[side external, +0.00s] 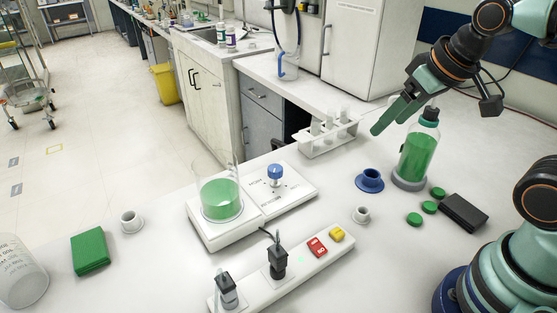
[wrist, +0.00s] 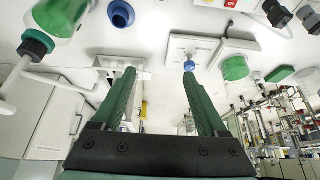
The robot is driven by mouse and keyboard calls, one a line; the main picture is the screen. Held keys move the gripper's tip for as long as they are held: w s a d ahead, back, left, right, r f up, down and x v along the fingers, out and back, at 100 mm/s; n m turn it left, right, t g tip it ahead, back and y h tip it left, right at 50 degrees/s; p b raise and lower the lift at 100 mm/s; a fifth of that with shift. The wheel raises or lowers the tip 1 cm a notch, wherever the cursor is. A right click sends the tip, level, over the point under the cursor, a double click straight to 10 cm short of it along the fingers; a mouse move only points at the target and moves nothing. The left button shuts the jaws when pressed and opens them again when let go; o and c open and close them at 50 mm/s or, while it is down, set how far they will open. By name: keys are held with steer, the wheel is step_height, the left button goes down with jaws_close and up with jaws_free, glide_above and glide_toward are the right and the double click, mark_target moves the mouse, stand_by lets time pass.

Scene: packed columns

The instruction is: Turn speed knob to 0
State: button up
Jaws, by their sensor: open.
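The white stirrer (side external: 243,222) stands on the bench in the middle of the side view. Its blue speed knob (side external: 275,176) stands up on the right part of its top; the dial marks are too small to read. A beaker of green liquid (side external: 221,198) stands on its left part. My gripper (side external: 384,122) is open and empty, above the bench to the right of the knob and apart from it. In the wrist view, the knob (wrist: 189,66) shows just by the tip of the right finger of my gripper (wrist: 158,73), in the distance.
A white tube rack (side external: 327,138) is behind the stirrer. A blue cup (side external: 370,180) lies between stirrer and bottle. A power strip (side external: 300,266) with plugs is in front. Green caps (side external: 430,207) and a dark box (side external: 463,212) sit at right.

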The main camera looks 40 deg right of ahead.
steer(key=w+a+r+m+g, duration=0.2)
steer(key=w+m, duration=0.3)
steer(key=w, duration=0.2)
steer(key=m+g, duration=0.4)
steer(key=m, duration=0.9)
glide_above(275, 168)
step_height(275, 168, down, 10)
step_height(275, 168, down, 11)
steer(key=shift+f, duration=0.2)
jaws_close()
